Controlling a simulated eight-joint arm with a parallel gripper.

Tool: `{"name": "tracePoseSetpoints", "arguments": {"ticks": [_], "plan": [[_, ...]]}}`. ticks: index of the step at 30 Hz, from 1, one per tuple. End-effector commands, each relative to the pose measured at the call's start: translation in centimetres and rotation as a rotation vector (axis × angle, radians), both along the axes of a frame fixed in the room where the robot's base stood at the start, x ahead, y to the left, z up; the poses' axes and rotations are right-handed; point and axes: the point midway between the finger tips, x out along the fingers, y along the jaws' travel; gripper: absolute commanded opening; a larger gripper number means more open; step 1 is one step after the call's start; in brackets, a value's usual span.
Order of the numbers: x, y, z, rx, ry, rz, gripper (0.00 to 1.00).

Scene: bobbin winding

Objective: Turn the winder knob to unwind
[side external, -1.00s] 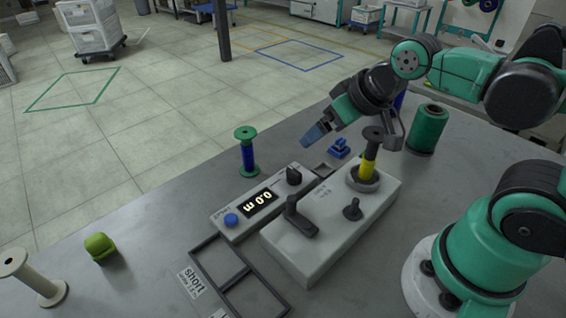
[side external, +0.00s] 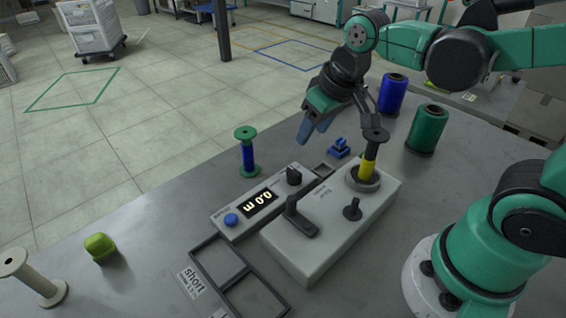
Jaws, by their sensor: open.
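The winder (side external: 300,262) is a pale box with a black lever (side external: 297,214), a small black knob (side external: 352,208) and a round holder. A black-topped bobbin with yellow winding (side external: 367,166) stands upright in the holder. The grey counter unit (side external: 231,234) in front has a lit display reading 0.0 m, a blue button (side external: 231,220) and a black rotary knob (side external: 293,175). I cannot tell for sure which knob is the winder knob. My gripper (side external: 311,135) is open and empty, with blue fingers pointing down above and behind the rotary knob, apart from everything.
A blue bobbin with green flanges (side external: 246,156) stands left of the counter. Green (side external: 427,131) and blue (side external: 392,96) spools stand at the back right.

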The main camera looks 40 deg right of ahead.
Motion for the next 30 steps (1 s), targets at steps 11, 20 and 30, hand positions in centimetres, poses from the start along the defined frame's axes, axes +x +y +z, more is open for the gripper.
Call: {"name": "tracePoseSetpoints", "arguments": {"ticks": [11,20,30], "plan": [[2.9,1.2,-3.7,-0.008,0.336,0.000,0.47],[3.0,1.3,-6.1,-0.010,0.366,-0.001,0.47],[3.0,1.3,-9.4,-0.010,0.364,-0.001,0.47]]}}
